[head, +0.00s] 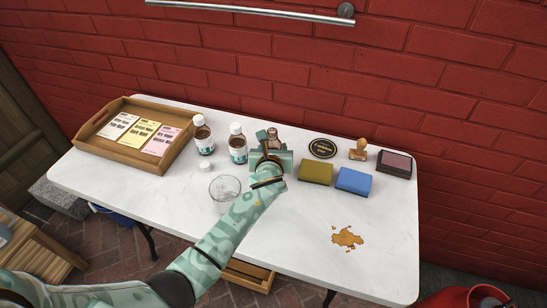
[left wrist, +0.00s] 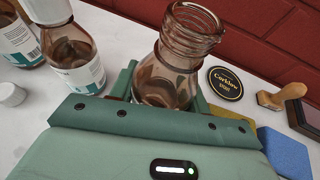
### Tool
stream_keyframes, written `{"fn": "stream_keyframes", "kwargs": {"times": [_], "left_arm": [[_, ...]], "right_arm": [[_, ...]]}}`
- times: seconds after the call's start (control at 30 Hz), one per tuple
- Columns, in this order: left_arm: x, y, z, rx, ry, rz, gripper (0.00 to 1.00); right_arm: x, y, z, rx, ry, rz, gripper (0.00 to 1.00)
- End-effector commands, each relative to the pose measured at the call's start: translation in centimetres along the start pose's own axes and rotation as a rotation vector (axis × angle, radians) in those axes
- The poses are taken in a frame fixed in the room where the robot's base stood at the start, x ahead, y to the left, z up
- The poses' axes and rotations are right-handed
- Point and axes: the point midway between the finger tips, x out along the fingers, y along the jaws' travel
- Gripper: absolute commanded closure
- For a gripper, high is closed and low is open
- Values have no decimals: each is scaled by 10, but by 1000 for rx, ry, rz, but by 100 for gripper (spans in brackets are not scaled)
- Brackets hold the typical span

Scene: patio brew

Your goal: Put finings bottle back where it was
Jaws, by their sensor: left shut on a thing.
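My left gripper (head: 271,158) is shut on an uncapped brown glass bottle (head: 273,134), at the back middle of the table. In the left wrist view the bottle (left wrist: 172,68) stands upright between the green fingers, its threaded neck open. Its label is hidden, so I cannot read whether it is the finings bottle. I cannot tell whether its base touches the table. Two brown bottles with white caps and white-and-teal labels, one nearer (head: 238,144) and one farther left (head: 203,136), stand just left of the gripper. My right gripper is not in view.
A loose white cap (head: 206,167) and a clear glass (head: 225,190) are left of my arm. A wooden card tray (head: 106,151) is at left. A green sponge (head: 316,170), blue sponge (head: 353,181), round coaster (head: 322,148), stamp (head: 358,149) and ink pad (head: 395,163) are right.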

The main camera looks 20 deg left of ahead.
Motion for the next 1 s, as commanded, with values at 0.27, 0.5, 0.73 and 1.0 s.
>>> {"fn": "stream_keyframes", "kwargs": {"times": [0.27, 0.5, 0.73, 1.0], "left_arm": [[8, 0, -22, 1, 3, -1, 83], [9, 0, -26, 1, 3, -1, 83], [9, 0, -25, 1, 4, -1, 31], [-4, 0, -19, 1, 3, -2, 31]], "right_arm": [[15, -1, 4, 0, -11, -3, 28], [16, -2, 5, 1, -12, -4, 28], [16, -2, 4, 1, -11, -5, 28], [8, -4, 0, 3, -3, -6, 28]]}}
